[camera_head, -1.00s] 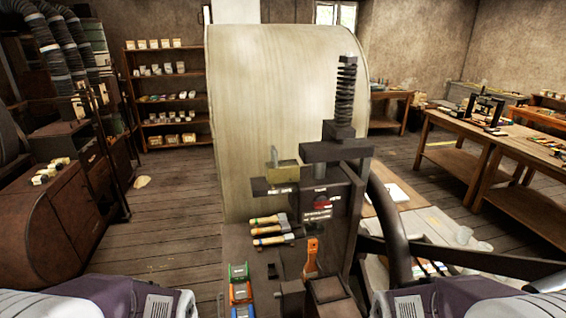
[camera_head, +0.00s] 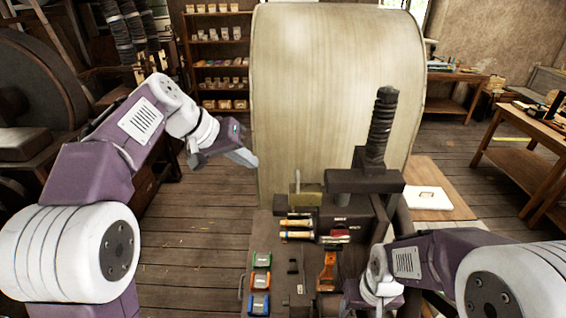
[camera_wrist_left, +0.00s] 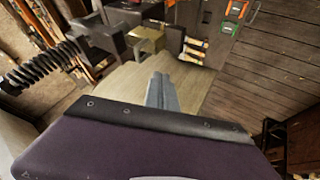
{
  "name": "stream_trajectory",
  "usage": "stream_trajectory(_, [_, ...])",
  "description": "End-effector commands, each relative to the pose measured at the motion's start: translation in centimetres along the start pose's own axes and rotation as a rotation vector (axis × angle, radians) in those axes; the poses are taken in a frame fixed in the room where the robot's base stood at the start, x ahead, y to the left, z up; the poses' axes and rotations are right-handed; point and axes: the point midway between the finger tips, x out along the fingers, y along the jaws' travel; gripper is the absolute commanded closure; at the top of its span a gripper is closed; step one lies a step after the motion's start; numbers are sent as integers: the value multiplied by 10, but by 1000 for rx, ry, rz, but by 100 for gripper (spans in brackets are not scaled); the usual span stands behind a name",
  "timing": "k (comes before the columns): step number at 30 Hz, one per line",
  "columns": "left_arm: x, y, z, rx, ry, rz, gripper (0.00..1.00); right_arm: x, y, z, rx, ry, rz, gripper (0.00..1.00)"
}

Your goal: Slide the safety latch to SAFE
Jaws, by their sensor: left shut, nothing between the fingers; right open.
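I cannot tell which part is the safety latch. A brass-coloured block (camera_head: 305,196) sits at the press's left side; it also shows in the left wrist view (camera_wrist_left: 147,40). My left gripper (camera_head: 246,159) is shut and empty, in the air left of the press and above the block. It also shows in the left wrist view (camera_wrist_left: 160,92). My right gripper (camera_head: 352,294) is low at the bench front, its fingers mostly hidden.
A large pale rounded panel (camera_head: 330,80) rises behind. Floor at left is clear.

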Motion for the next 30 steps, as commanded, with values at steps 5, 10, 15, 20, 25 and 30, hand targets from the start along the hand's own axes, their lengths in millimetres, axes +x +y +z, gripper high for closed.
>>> stream_trajectory(5, [1,-1,1,-1,0,-1,100,1,0,0,0,0,0,38])
stream_trajectory(10, [11,0,0,-1,-3,0,100,-2,0,0,0,0,0,38])
stream_trajectory(15, [43,1,1,-3,-8,-1,100,-12,0,-1,0,0,0,38])
stream_trajectory(20, [78,1,1,-2,-8,-2,100,-22,0,-2,0,0,0,38])
stream_trajectory(25, [100,14,-3,1,-4,-1,100,-42,-1,-4,0,0,0,38])
stream_trajectory(30, [110,32,-4,0,-3,-2,100,-55,-1,-6,0,0,0,38])
